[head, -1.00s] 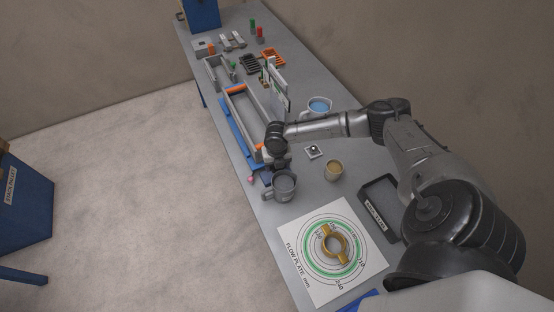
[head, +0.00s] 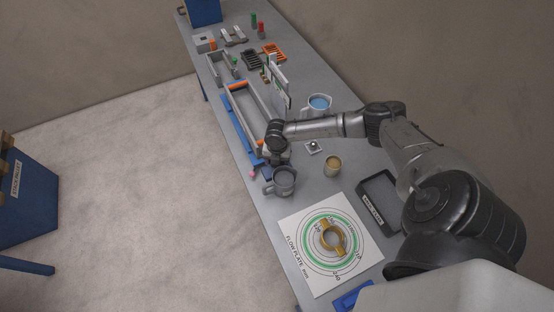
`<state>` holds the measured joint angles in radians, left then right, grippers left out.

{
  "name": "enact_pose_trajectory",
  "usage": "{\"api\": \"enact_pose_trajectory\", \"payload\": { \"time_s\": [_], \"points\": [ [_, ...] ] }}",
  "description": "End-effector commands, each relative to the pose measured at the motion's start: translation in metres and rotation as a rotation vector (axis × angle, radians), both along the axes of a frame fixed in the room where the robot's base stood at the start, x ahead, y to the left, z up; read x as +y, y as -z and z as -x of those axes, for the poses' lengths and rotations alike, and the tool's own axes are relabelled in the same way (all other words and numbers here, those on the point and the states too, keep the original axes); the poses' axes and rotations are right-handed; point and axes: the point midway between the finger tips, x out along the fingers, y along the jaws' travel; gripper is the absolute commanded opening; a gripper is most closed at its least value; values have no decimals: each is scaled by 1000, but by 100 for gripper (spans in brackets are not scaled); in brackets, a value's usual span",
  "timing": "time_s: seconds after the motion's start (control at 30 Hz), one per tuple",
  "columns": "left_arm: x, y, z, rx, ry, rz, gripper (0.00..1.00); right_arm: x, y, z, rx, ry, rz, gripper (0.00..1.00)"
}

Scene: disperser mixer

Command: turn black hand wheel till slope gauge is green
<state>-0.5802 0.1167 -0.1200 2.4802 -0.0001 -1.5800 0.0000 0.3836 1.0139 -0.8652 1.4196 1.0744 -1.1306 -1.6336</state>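One arm, my right, comes in from the right side of the table. A small pink knob (head: 252,173) shows at the frame's near end. I cannot make out a black hand wheel; the gripper may hide it. Upright white panels (head: 279,88) stand by the frame, but no slope gauge reading is legible. My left gripper is not in view.
A dark tray (head: 376,213), a tan cup (head: 333,166) and a blue-filled mug (head: 319,105) stand to the right. The floor left of the table is clear up to a blue bin (head: 28,200).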

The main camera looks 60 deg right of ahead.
Motion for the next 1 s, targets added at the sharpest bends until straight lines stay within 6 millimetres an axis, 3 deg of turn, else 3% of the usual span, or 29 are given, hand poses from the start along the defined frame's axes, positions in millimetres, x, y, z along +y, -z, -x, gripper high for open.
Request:
{"api": "enact_pose_trajectory", "payload": {
  "time_s": [0.17, 0.2, 0.47, 0.77, 1.0],
  "points": [
    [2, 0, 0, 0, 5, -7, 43, 0, -1, 0, -1, 0, 1, 39],
    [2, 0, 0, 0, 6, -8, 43, 0, -1, 0, -1, -1, 1, 64],
    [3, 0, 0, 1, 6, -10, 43, 0, 0, 0, -1, -1, 1, 88],
    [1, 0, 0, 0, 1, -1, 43, 0, -3, 0, -1, -2, 0, 88],
    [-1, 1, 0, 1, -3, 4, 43, -1, -37, -1, -4, -3, 2, 88]
  ]
}}
